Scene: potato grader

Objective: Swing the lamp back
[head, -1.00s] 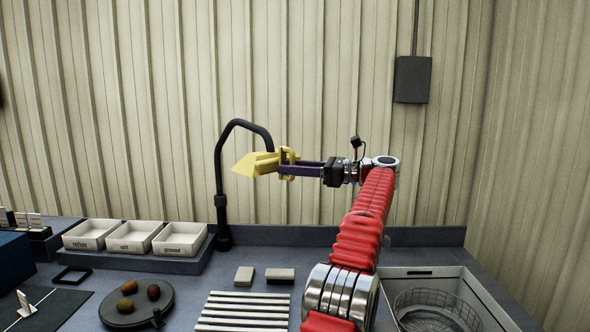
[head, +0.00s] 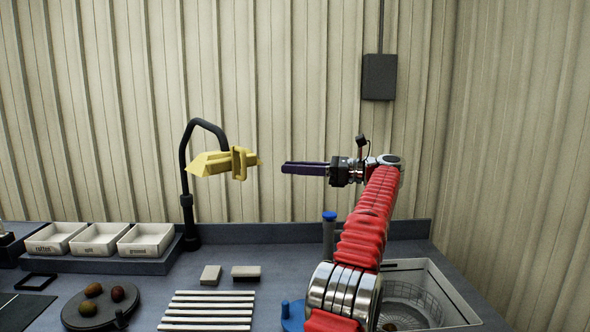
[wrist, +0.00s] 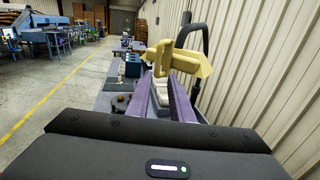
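The lamp has a yellow head (head: 215,163) on a black curved stand (head: 185,195) at the back of the bench. A yellow loop-shaped handle (head: 239,163) is on the right side of the head. My gripper (head: 285,168) points left at about handle height, with a clear gap between its purple fingertips and the handle. In the wrist view the lamp head (wrist: 190,62) shows beyond and slightly right of my fingers (wrist: 162,82). The fingers are apart with nothing between them.
White labelled trays (head: 98,240) stand at the back left. A dark round plate (head: 101,308) holds potatoes. Two small blocks (head: 228,274) and a slatted rack (head: 207,310) lie in front of the lamp. A blue-topped post (head: 329,232) and a sink-like tub (head: 440,290) are near my arm.

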